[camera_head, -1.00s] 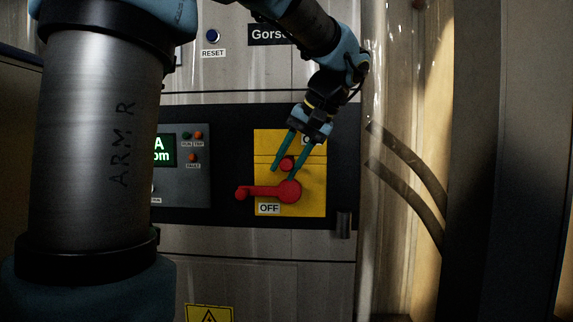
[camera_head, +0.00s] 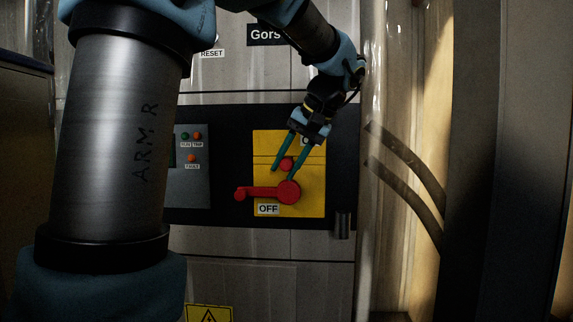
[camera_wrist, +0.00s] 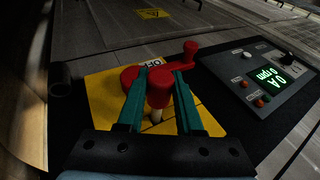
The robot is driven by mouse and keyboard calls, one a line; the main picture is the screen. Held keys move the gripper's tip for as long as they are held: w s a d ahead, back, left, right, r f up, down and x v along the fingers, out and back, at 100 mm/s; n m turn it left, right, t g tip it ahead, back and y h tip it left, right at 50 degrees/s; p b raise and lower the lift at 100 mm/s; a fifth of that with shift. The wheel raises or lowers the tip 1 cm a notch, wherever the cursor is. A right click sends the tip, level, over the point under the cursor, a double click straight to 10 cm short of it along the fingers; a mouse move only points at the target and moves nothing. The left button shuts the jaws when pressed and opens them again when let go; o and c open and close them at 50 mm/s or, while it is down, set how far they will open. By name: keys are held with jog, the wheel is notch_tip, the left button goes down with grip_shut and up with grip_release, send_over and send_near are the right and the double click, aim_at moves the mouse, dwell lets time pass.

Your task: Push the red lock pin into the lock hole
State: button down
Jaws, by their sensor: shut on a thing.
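The red lock pin (camera_wrist: 159,88) has a round red head and a short pale shaft below it in the wrist view. Its head also shows in the head view (camera_head: 287,163), above the red handle's hub. My gripper (camera_head: 282,173) has its two teal fingers on either side of the pin and is shut on it; the fingers also show in the wrist view (camera_wrist: 160,74). The pin's head stands out from the yellow plate (camera_head: 313,200). The lock hole is not clearly visible, and I cannot tell how deep the shaft sits.
The red handle (camera_head: 262,193) lies level, pointing left above the OFF label (camera_head: 268,209), close to my fingertips. A grey control box (camera_wrist: 262,76) with a green display stands beside the plate. Two dark hoses (camera_head: 405,156) hang at right.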

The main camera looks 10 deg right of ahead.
jog(key=shift+w+d, duration=0.1)
jog(key=shift+w, duration=0.4)
jog(key=shift+c, duration=2.4)
grip_release()
jog(key=b+v, duration=0.1)
jog(key=v, duration=1)
